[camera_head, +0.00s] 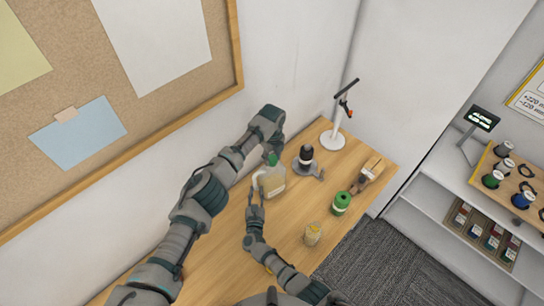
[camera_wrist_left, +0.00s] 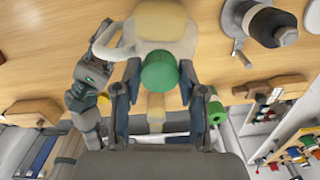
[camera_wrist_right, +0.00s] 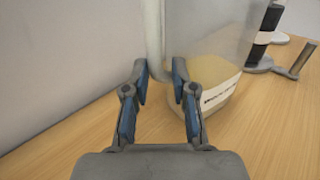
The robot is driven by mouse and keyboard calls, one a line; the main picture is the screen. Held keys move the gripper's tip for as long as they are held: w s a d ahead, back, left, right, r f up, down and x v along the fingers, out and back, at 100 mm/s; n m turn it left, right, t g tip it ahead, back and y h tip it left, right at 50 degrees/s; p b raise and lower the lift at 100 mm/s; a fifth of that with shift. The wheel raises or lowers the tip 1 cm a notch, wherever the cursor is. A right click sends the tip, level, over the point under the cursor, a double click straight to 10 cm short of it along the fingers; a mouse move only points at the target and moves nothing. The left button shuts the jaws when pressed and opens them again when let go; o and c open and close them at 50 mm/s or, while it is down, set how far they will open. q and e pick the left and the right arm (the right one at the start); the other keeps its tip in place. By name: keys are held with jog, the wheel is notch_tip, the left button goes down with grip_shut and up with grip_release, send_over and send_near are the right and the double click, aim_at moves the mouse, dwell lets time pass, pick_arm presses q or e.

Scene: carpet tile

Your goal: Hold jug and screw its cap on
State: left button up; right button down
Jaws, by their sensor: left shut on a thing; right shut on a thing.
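The translucent jug (camera_head: 274,183) stands on the wooden bench near the wall, with pale yellow liquid low inside. The green cap (camera_head: 272,158) is at the jug's top. My left gripper (camera_head: 270,150) is over the jug's top, with the cap between its fingers in the left wrist view (camera_wrist_left: 160,71). The cap is in line with the jug's neck; whether its threads are engaged is hidden. My right gripper (camera_head: 255,190) is low beside the jug, shut on its pale handle (camera_wrist_right: 155,40).
A dark bottle-like item on a grey stand (camera_head: 306,156) is just right of the jug. The wall is close behind the jug.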

pick_arm(q)
jog(key=m, duration=0.9)
jog(key=shift+m, duration=0.4)
jog(key=shift+w, duration=0.1)
jog(key=o, duration=0.7)
jog(key=shift+r, duration=0.1)
jog(key=shift+r, duration=2.2)
jog(key=shift+c, duration=0.3)
